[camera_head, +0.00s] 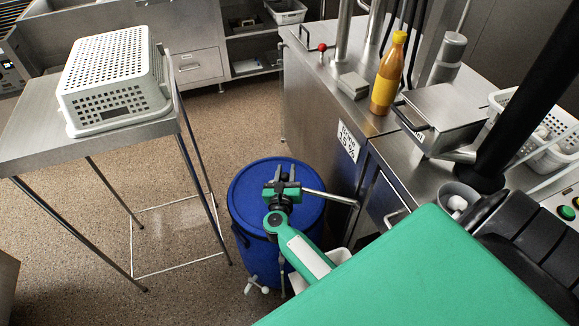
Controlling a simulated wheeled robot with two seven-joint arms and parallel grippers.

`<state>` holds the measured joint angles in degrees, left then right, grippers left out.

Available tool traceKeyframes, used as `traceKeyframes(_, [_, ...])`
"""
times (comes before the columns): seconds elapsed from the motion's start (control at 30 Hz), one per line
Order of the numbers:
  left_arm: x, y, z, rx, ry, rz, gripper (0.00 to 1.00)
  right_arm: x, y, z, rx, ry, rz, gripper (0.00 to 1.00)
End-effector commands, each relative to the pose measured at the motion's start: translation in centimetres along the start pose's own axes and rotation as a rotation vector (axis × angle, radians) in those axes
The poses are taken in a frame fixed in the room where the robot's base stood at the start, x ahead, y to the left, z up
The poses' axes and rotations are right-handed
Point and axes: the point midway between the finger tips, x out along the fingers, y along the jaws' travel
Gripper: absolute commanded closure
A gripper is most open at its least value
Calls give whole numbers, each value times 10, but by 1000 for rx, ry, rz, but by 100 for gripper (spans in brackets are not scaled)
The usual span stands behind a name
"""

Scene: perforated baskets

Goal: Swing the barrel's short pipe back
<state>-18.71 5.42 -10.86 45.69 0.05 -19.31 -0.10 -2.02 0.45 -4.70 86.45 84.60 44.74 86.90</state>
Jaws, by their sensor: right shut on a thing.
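The blue barrel (250,205) stands on the floor left of the steel counter. A short metal pipe (332,198) extends from near the middle of its lid over the right rim toward the counter. My right gripper (285,183) is over the lid, at the pipe's left end, and shut on it. The fingers hide the exact contact. My right arm covers the lower right part of the barrel. My left gripper is not in view.
A steel table (42,133) with an upturned white perforated basket (115,75) stands left. The steel counter (310,85) on the right carries a yellow-orange bottle (387,80). A white tap (258,287) sticks out low on the barrel. Floor between table and barrel is clear.

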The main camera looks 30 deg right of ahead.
Motion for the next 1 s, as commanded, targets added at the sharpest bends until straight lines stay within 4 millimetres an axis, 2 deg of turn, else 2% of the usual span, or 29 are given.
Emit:
traceKeyframes(0.17, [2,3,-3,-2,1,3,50,-36,6,-1,-2,-27,147,100])
traceKeyframes(0.43, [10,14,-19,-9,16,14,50,-94,6,-3,-3,-76,391,100])
traceKeyframes(0.5, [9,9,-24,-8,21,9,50,-106,4,-3,-3,-87,446,100])
traceKeyframes(0.73, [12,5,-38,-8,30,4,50,-132,-2,-3,-2,-110,561,100])
traceKeyframes(1.0, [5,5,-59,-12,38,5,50,-149,-7,-2,-1,-125,637,100])
